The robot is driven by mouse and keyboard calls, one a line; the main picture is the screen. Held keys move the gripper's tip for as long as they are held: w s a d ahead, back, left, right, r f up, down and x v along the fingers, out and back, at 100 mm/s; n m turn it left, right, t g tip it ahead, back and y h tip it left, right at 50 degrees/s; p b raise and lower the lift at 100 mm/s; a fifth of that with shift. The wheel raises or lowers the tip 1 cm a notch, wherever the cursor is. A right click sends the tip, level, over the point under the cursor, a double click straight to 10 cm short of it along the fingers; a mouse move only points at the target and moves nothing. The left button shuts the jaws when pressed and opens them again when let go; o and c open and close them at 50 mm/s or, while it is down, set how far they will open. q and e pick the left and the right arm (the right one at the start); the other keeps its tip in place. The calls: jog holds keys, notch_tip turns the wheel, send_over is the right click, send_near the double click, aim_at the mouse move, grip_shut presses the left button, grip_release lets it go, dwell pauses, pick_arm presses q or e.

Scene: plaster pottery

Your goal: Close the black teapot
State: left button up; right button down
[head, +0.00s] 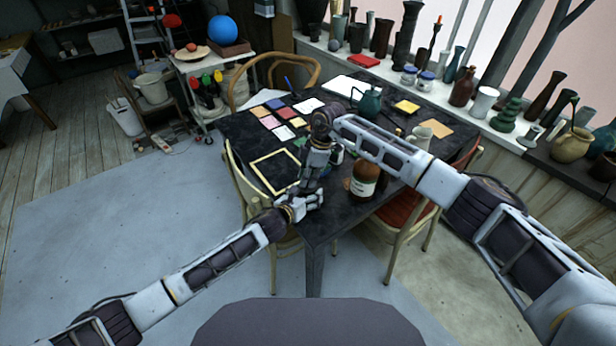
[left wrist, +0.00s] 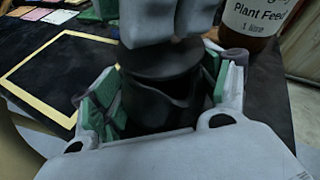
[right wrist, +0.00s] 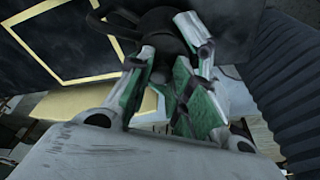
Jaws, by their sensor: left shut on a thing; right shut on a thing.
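The black teapot (left wrist: 150,112) stands between the green-padded fingers of my left gripper (left wrist: 165,100) in the left wrist view. Its dark round lid (left wrist: 160,68) is at the top of the pot, beneath the white fingers of my right gripper (right wrist: 172,78). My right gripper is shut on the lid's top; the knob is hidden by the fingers. I cannot tell whether the lid is fully seated. In the head view, my left gripper (head: 300,204) and the right one above it meet at the table's front corner and hide most of the teapot.
A brown plant feed bottle (head: 364,182) stands close by to the right. Chairs surround the table.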

pick_arm(q)
jog(key=shift+s+f, duration=0.1)
jog(key=shift+f, duration=0.1)
pick_arm(e)
jog(key=shift+f, duration=0.55)
jog(key=c, duration=1.2)
grip_release()
jog(key=shift+r, duration=0.15)
jog(key=v, duration=1.1)
jog(key=shift+r, duration=0.35)
jog(key=shift+d, duration=0.1)
pick_arm(q)
jog(key=o, duration=1.5)
jog(key=shift+r, duration=0.1)
jog(key=shift+a+r, duration=0.1)
jog(key=shift+r, duration=0.05)
